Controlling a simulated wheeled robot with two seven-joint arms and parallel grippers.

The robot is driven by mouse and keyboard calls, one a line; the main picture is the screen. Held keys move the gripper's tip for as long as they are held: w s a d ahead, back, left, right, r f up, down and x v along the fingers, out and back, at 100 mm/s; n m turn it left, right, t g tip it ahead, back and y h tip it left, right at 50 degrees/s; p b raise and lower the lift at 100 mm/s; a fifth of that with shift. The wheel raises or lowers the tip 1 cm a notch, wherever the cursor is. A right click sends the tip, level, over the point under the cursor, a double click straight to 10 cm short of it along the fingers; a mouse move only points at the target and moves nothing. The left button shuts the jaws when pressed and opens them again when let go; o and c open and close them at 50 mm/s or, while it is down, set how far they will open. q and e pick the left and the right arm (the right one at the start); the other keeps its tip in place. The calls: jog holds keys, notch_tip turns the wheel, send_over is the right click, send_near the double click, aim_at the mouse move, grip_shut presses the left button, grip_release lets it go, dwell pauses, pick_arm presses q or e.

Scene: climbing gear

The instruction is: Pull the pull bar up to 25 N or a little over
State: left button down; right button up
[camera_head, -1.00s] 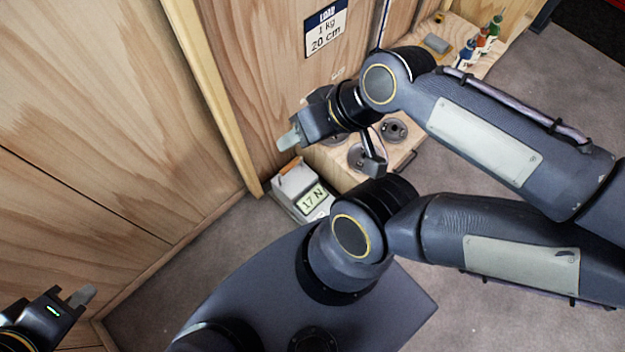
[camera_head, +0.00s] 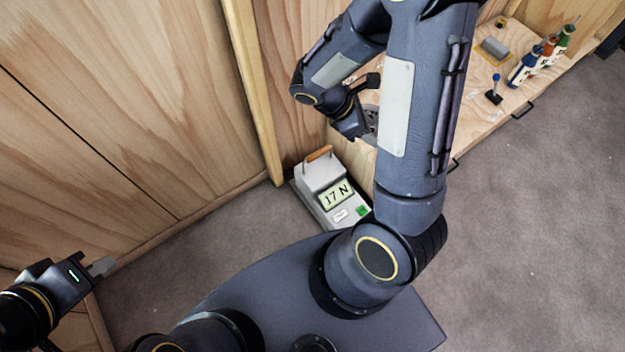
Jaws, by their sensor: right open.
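The pull bar (camera_head: 319,153) is an orange-brown wooden handle on top of a grey-white force gauge (camera_head: 322,173). The gauge stands on the floor by the wooden wall, and its screen reads 17 N. My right gripper (camera_head: 354,127) is above and to the right of the pull bar, apart from it. It is open; its fingertips are mostly hidden by my own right arm. My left gripper (camera_head: 101,266) is at the far left, away from the gauge and empty. Its fingers are seen edge-on, so their opening is unclear.
A wooden bench (camera_head: 482,118) on the right holds several small bottles (camera_head: 545,53), a grey block (camera_head: 495,48) and a blue-topped item (camera_head: 495,91). A wooden post (camera_head: 254,90) rises left of the gauge. The carpet on the right is clear.

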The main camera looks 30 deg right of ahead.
jog(key=w+d+f+n+t+h+b, duration=0.25)
jog(key=w+f+n+h+b, duration=0.3)
jog(key=f+n, duration=0.55)
jog(key=n+t+y+b, duration=0.3)
jog(key=n+t+b, duration=0.95)
jog(key=n, duration=1.15)
send_near(314, 156)
jog(key=w+d+f+t+p, duration=0.2)
jog(key=f, duration=0.1)
jog(key=shift+d+p, duration=0.1)
jog(key=shift+p, duration=0.25)
jog(key=shift+m, duration=0.3)
jog(key=b+x, duration=0.2)
jog(key=x, duration=0.4)
jog(key=shift+w+d+f, duration=0.1)
jog(key=shift+w+d, duration=0.05)
jog(key=shift+w, duration=0.1)
jog(key=shift+w+d, duration=0.3)
jog(key=shift+w, duration=0.1)
grip_shut()
